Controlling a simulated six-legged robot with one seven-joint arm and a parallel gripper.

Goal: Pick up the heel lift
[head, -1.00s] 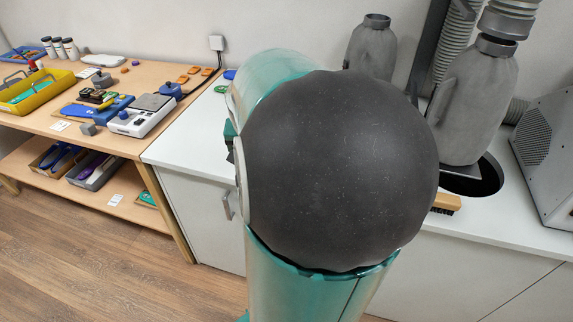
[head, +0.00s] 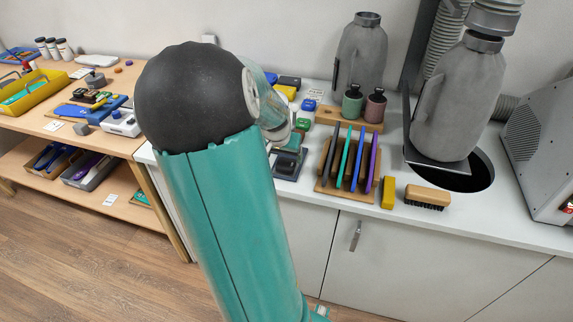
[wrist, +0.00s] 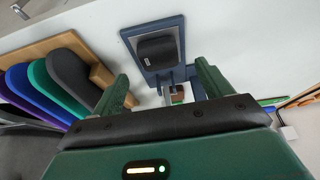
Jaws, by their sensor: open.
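My gripper (wrist: 162,86) is open, with its two green fingers apart and nothing between their tips. Beyond the fingers in the wrist view, a dark rounded block (wrist: 158,50) with a small label lies on a blue rectangular base (wrist: 135,38). This may be the heel lift; I cannot tell for sure. The blue base also shows in the head view (head: 287,170), near the counter's front edge, partly hidden by my arm. A small green and brown item (wrist: 177,94) shows farther off between the fingers, too small to name.
A wooden rack (head: 333,186) of upright coloured insoles stands right of the blue base. A yellow block (head: 388,192) and a brush (head: 427,197) lie farther right. Grey moulds (head: 360,55) (head: 455,100) stand at the back and right.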

